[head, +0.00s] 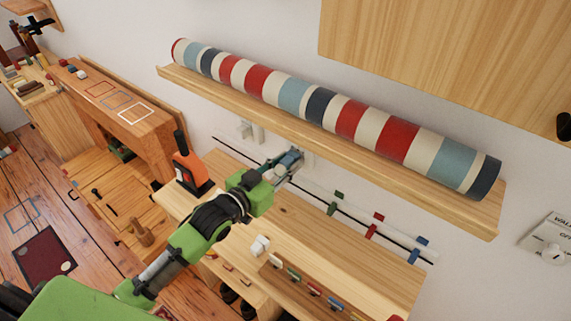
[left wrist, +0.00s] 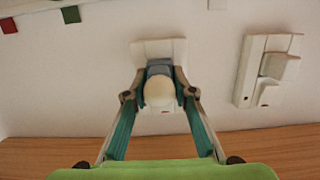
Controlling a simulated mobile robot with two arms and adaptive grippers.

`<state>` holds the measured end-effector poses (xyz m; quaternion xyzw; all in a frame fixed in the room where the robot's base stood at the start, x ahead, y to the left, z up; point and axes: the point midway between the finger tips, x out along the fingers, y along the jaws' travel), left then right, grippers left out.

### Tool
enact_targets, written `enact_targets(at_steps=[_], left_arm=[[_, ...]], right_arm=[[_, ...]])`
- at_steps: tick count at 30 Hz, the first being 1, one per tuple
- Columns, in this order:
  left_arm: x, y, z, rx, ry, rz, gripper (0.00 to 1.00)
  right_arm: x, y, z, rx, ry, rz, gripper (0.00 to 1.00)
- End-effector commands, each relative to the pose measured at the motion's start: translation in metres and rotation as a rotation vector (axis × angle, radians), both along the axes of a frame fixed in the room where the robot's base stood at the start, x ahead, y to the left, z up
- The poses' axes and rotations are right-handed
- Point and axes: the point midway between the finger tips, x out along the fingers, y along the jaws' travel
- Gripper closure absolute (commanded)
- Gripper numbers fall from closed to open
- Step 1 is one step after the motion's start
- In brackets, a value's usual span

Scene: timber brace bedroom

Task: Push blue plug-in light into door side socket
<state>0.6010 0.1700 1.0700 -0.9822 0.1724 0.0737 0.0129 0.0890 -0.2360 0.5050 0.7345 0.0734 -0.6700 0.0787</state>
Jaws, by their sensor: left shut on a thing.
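My left gripper (head: 293,160) reaches up to the white wall below the striped roll's shelf. It is shut on the blue plug-in light (left wrist: 160,70), which has a round cream dome (left wrist: 159,91). The gripper also shows in the left wrist view (left wrist: 160,98), one finger on each side of the light. The light is in front of a white socket plate (left wrist: 142,48), and its back end meets the plate in this view. Whether it is fully seated is hidden. A second socket (left wrist: 249,70) to the right has a white plug-in piece (left wrist: 281,67). My right gripper is not in view.
The shelf (head: 335,145) with the striped roll (head: 320,105) overhangs the socket area. A rail with green (head: 335,200), red (head: 375,225) and blue (head: 418,250) clips runs along the wall. An orange-black tool (head: 187,165) stands left of my arm. A white piece (head: 260,245) lies on the bench (head: 340,245).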

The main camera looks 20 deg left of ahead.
Motion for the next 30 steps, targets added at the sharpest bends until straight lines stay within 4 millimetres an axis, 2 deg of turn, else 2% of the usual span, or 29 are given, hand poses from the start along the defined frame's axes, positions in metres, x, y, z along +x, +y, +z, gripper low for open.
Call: enact_targets(at_steps=[17,18,20,30], left_arm=[[0.014,-0.005,0.000,0.000,-0.001,0.000,0.98],[0.015,-0.005,0.000,0.000,-0.001,0.000,0.73],[0.014,-0.005,0.000,0.000,-0.001,0.000,0.57],[0.014,-0.005,0.000,0.000,0.001,0.000,0.56]], right_arm=[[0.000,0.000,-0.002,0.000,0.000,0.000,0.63],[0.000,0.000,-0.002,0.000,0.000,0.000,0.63],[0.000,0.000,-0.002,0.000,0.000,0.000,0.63],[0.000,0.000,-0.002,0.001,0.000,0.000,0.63]])
